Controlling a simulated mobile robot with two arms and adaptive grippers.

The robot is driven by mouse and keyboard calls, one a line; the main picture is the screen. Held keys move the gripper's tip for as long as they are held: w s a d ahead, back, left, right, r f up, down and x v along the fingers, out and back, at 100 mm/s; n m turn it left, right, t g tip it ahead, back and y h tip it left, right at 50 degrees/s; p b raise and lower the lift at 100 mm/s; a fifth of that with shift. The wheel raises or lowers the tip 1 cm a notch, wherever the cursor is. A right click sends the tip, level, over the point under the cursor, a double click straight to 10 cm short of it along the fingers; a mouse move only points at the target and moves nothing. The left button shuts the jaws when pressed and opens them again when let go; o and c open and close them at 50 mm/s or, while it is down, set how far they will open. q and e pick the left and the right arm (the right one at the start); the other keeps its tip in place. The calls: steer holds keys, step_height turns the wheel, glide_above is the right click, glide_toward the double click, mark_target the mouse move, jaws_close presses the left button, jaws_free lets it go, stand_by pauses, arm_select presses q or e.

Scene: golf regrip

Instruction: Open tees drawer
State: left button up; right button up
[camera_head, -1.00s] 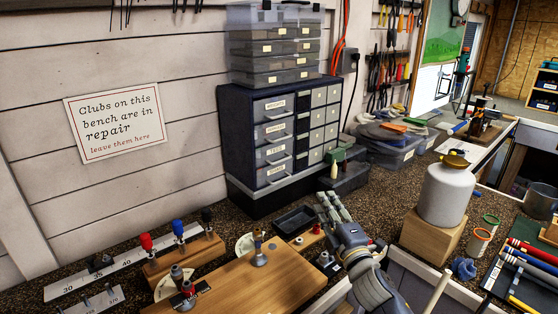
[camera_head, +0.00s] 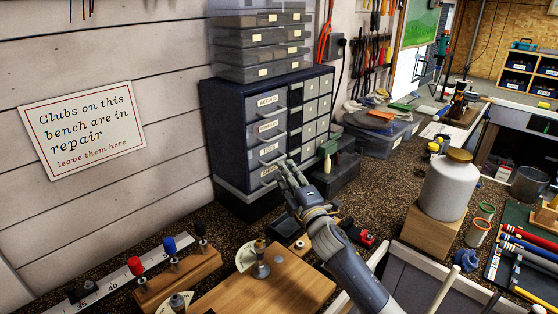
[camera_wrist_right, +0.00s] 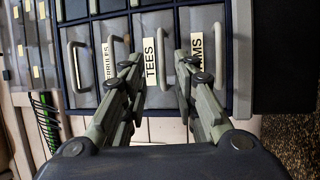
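The tees drawer (camera_head: 270,157) is a grey front with a pale label in the left column of the dark blue cabinet, above the lowest drawer. It looks shut, flush with its neighbours. In the right wrist view the TEES label (camera_wrist_right: 151,58) reads sideways between my fingers, with the drawer's handle beside it, partly hidden. My right gripper (camera_head: 285,169) is in front of the lower left drawers. Its fingers (camera_wrist_right: 161,68) are open and empty, spread either side of the tees handle; I cannot tell whether they touch it. My left gripper is not in view.
The ferrules drawer (camera_wrist_right: 110,50) and a lowest drawer (camera_wrist_right: 205,50) flank the tees drawer. A black tray and a wooden board (camera_head: 265,290) lie below my right arm. A white jar (camera_head: 448,188) on a wooden block (camera_head: 430,232) stands to the right.

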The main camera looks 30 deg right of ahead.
steer(key=w, duration=0.3)
steer(key=w+p, duration=0.1)
steer(key=w, duration=0.1)
steer(key=shift+w+r, duration=0.15)
steer(key=shift+r, duration=0.1)
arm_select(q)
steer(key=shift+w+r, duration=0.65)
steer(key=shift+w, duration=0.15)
arm_select(e)
jaws_close()
